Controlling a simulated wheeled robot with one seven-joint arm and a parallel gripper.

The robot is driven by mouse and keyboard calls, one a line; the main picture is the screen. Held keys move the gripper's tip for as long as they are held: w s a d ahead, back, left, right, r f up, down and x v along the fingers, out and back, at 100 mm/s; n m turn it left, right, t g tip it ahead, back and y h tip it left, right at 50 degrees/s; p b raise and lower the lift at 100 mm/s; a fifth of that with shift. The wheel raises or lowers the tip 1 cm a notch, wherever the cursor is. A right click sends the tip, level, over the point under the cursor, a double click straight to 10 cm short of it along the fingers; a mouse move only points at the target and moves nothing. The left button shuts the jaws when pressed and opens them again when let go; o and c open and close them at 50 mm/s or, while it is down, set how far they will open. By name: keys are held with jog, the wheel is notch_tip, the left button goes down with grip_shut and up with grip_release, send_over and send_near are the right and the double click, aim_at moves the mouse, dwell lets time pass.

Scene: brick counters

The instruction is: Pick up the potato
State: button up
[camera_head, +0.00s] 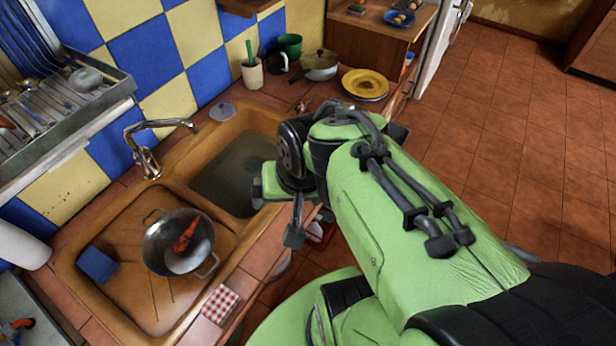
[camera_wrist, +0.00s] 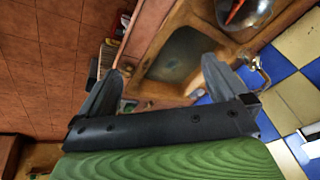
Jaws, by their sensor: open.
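I cannot make out a potato for certain in either view. A small brown lump (camera_head: 302,106) lies on the counter behind the sink basin, too small to identify. My gripper (camera_wrist: 162,68) is open and empty in the wrist view, its two fingers spread apart. The sink basin (camera_wrist: 187,54) shows beyond and between the fingers. In the head view my arm reaches over the counter's front edge beside the basin (camera_head: 232,172) and hides part of it.
A metal pan (camera_head: 160,251) with a red item stands on the drainboard (camera_head: 120,290), beside a blue sponge (camera_head: 97,264). A faucet (camera_head: 148,160) rises behind. A yellow plate (camera_head: 365,84), lidded pot (camera_head: 320,65) and green cup (camera_head: 290,45) stand farther back. Floor at right is clear.

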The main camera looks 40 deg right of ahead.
jog(key=w+d+f+m+t+y+b, duration=0.1)
jog(key=w+d+f+m+y+b, duration=0.15)
jog(key=d+f+m, duration=0.4)
jog(key=w+d+f+m+t+y+b, duration=0.1)
jog(key=d+f+m+b, duration=0.25)
jog(key=f+m, duration=0.55)
jog(key=s+d+f+m+t+h+b, duration=0.1)
jog(key=d+f+m+t+b, duration=0.25)
jog(key=d+m, duration=0.3)
jog(key=s+d+f+m+t+h+b, duration=0.2)
jog(key=d+f+m+t, duration=0.2)
jog(key=d+m, duration=0.25)
jog(key=shift+m, duration=0.45)
jog(key=b+x, duration=0.1)
jog(key=x, duration=0.4)
jog(key=b+x, duration=0.1)
jog(key=x, duration=0.4)
jog(key=b+x, duration=0.2)
jog(key=x, duration=0.4)
jog(key=shift+w+r, duration=0.15)
jog(key=shift+r, duration=0.25)
jog(key=c, duration=1)
jog(key=shift+r, duration=0.1)
